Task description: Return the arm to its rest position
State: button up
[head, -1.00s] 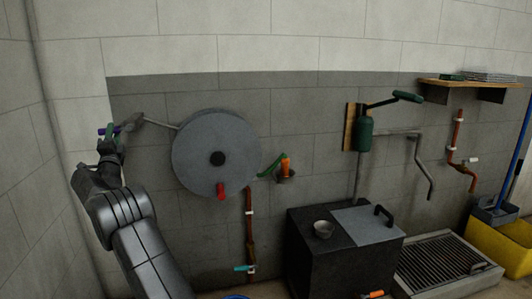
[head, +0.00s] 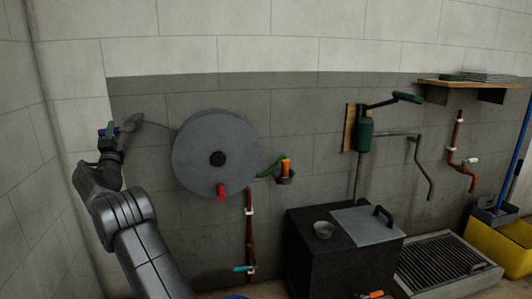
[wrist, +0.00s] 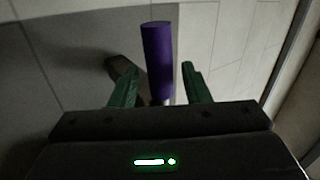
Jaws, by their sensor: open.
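My gripper (head: 110,132) is at the left in the head view, raised beside the left end of a grey bar (head: 132,122) that reaches toward the big grey wheel (head: 190,150). The wrist view shows my two green fingers (wrist: 158,76) standing apart. A purple cylinder (wrist: 158,50), like a handle, stands between or just beyond them, with a gap visible on each side. Its lower end on a thin metal stem is partly hidden by my gripper body. A bit of purple (head: 102,132) also shows beside the fingers in the head view.
The wall is close on the left. Right of the wheel are an orange cylinder (head: 285,168) with a green lever, a copper pipe (head: 250,225), a dark box (head: 325,255) with a small bowl (head: 323,230), and a floor grate (head: 445,266). A shelf (head: 470,88) hangs at upper right.

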jog(key=b+v, duration=0.1)
jog(key=v, duration=1.2)
jog(key=p+x, duration=0.1)
jog(key=x, duration=1.3)
jog(key=shift+w+f+n+y, duration=0.1)
jog(key=shift+f+n+y, duration=0.15)
jog(key=shift+n+y, duration=0.25)
jog(key=shift+f+n+g+y, duration=0.15)
jog(key=shift+n+g+y, duration=0.35)
jog(key=shift+n, duration=0.4)
jog(key=shift+f+n+g+y, duration=0.15)
jog(key=shift+n+g+y, duration=0.15)
jog(key=shift+n+y, duration=0.45)
